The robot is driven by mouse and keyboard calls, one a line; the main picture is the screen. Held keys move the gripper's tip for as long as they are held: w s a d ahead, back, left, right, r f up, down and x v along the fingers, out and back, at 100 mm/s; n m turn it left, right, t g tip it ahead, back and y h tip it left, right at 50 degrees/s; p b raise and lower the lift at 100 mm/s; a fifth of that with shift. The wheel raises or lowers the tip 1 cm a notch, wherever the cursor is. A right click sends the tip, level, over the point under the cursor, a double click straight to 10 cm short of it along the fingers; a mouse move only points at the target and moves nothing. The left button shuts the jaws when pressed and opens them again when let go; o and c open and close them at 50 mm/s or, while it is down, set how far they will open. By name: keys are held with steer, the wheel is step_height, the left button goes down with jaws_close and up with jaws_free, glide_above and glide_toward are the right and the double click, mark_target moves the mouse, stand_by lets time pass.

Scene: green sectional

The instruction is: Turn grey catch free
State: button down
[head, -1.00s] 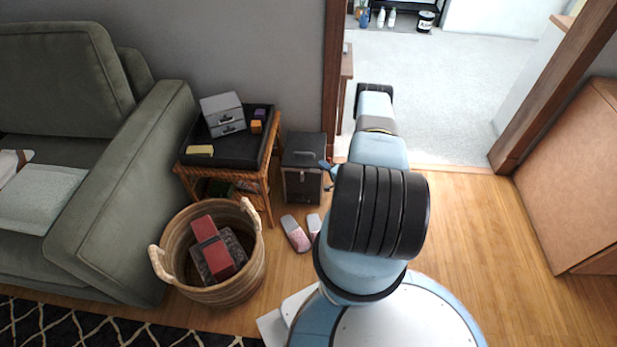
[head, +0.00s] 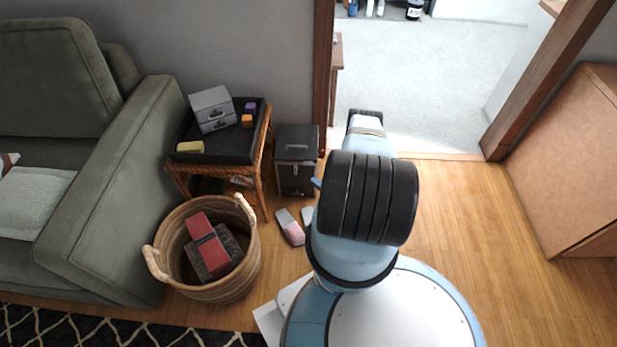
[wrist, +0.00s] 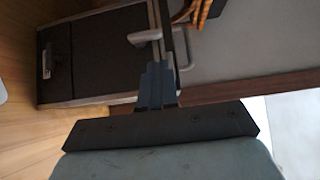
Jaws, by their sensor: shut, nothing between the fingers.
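A dark box (head: 297,160) stands on the floor beside the wicker side table, with a handle on its top. A small grey catch (head: 295,169) shows on its front. The catch's exact angle is too small to tell. In the head view my arm mostly hides the gripper.
The wicker side table (head: 265,165) carries a dark tray (head: 236,150) with a grey drawer box (head: 212,108) and small blocks. A basket (head: 250,262) stands in front. Slippers (head: 290,228) lie on the floor by the box. A door frame (head: 323,70) rises behind it.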

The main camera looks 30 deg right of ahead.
glide_toward(297, 166)
steer(key=w, duration=0.1)
steer(key=w+a, duration=0.1)
steer(key=w, duration=0.3)
steer(key=shift+w+a+r, duration=0.1)
steer(key=shift+a+r, duration=0.1)
steer(key=shift+r, duration=0.2)
steer(key=shift+d, duration=0.15)
